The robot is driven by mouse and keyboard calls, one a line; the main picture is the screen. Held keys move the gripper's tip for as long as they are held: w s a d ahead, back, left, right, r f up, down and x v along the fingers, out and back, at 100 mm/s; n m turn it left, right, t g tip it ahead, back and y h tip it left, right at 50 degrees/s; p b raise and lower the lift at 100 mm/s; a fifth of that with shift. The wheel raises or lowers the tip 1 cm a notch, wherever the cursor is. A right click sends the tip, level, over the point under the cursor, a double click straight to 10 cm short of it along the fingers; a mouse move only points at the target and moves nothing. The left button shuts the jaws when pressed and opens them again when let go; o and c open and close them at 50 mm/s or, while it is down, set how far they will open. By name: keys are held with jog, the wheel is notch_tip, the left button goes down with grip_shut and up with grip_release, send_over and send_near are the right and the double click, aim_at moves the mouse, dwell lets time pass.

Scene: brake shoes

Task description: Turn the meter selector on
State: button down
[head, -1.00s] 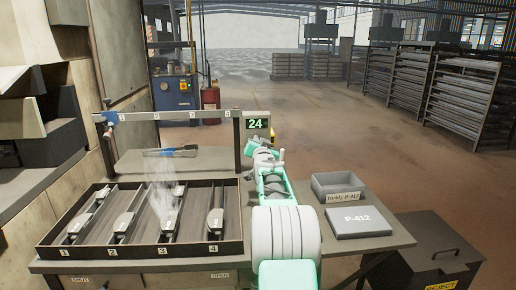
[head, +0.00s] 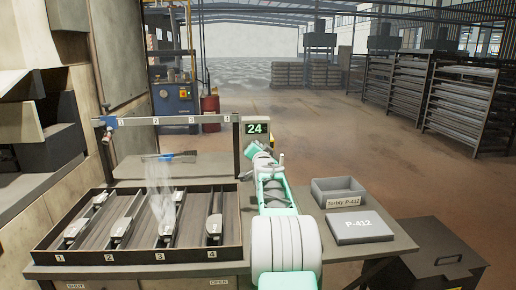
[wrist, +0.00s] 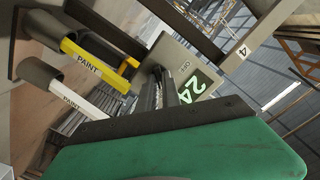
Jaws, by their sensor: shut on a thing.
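The meter (head: 257,128) is a grey box with a lit green display reading 24, at the right end of the overhead rail. In the wrist view the meter (wrist: 206,82) appears tilted, with an OFF label beside the display. My gripper (wrist: 168,88) reaches the meter's face next to that label, its dark fingers closed together. It is shut on the selector, which the fingers mostly hide. In the head view my gripper's end is largely hidden by my own arm, just below the meter.
A yellow paint marker (wrist: 95,62) and a white one (wrist: 95,102) sit in holders close to my gripper. A tray (head: 240,225) of brake shoes lies to the left. A grey bin (head: 340,190) and a P-412 box (head: 360,227) are on the right.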

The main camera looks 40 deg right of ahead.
jog(key=c, duration=1.5)
grip_release()
jog(key=shift+c, duration=0.2)
jog(key=v, duration=0.7)
jog(key=shift+s+a, duration=0.2)
jog(key=shift+s, duration=0.15)
